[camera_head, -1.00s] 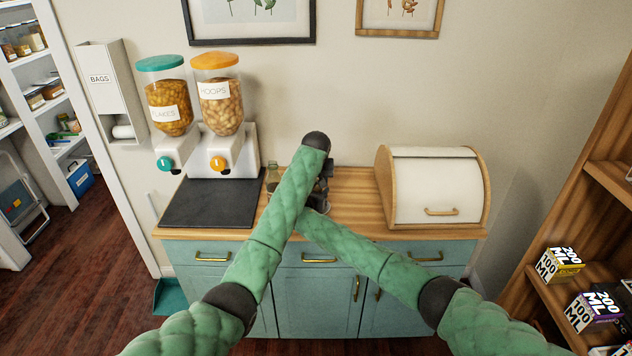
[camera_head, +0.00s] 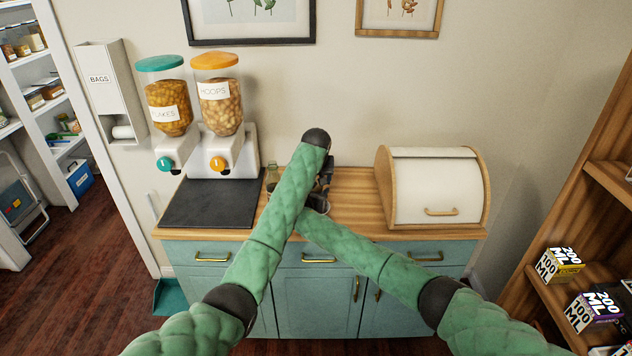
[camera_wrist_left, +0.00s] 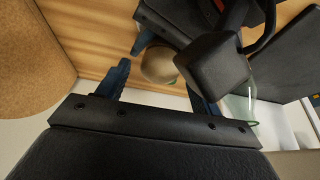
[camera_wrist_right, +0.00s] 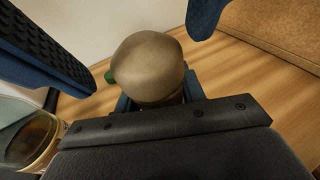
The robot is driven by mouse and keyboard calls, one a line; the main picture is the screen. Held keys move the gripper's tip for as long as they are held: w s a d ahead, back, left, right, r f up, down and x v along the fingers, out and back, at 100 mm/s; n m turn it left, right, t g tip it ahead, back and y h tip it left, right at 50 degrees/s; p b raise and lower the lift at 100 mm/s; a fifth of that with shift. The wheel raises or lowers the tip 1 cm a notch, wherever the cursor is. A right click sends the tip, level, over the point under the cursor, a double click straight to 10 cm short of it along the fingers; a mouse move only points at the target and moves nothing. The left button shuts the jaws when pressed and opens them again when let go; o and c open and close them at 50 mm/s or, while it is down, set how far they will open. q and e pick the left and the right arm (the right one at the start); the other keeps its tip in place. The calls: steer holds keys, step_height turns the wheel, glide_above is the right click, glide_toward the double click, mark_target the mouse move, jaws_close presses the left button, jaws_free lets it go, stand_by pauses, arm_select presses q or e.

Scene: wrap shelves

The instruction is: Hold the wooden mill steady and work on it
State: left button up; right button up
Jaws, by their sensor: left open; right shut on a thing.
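The wooden mill shows as a rounded tan-brown top (camera_wrist_right: 148,68) in the right wrist view; its lower body is hidden there. My right gripper (camera_wrist_right: 158,98) is shut on the mill, one blue finger on each side. In the left wrist view the mill's small round top (camera_wrist_left: 159,65) lies beyond and between the fingers of my left gripper (camera_wrist_left: 158,88), which is open. The left fingers also show, spread wide, at the top of the right wrist view. In the head view my crossed green arms hide the mill.
The mill is over a wooden counter (camera_head: 350,205). A white-fronted bread box (camera_head: 437,190) stands to the right. A dark mat (camera_head: 212,203) and two cereal dispensers (camera_head: 225,150) are to the left. A small glass bottle (camera_head: 272,176) stands close beside my left arm.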

arm_select(q)
steer(key=v, duration=1)
steer(key=shift+r, duration=0.2)
steer(key=shift+s, duration=0.1)
arm_select(e)
steer(key=o, duration=1.2)
steer(key=shift+s, duration=0.1)
